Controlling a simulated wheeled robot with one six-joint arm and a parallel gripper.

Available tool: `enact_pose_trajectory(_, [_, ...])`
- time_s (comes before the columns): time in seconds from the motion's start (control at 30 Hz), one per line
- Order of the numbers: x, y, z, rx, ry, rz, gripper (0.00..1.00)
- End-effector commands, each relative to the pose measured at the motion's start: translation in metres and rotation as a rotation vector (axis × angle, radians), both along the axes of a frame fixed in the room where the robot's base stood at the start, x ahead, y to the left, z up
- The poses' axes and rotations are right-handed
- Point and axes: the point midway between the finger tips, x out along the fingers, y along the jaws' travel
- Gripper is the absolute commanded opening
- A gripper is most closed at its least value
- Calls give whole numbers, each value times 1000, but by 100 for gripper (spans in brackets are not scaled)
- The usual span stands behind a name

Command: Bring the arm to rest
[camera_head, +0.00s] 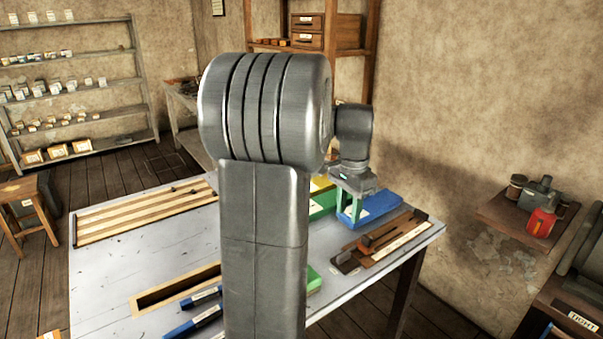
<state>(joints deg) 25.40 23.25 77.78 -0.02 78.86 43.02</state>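My arm (262,200) stands upright in the middle of the picture and hides much of the table behind it. Its far end bends down to the right of the big joint. My gripper (356,186) shows small and grey-green under the wrist, above the table's back right part, in front of or over a blue tray (372,207). Its fingers are too small and too close to the things behind to tell whether they are open or hold anything. No handwheel press can be made out.
The grey table (130,270) carries a slatted wooden rack (140,213), a wooden frame (175,290), blue bars (195,322) and a brown wooden holder (385,240). A wall shelf (500,218) with a red bottle (540,222) is at right. A stool (30,205) stands at left.

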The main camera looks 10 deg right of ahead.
Motion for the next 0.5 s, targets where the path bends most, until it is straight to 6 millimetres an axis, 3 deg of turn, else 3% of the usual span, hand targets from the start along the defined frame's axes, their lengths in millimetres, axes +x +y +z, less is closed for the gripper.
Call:
enact_pose_trajectory(0.23, [0, 0, -18, 2, 3, 0, 35])
enact_pose_trajectory(0.5, [-1, 1, -70, 3, 6, 0, 35])
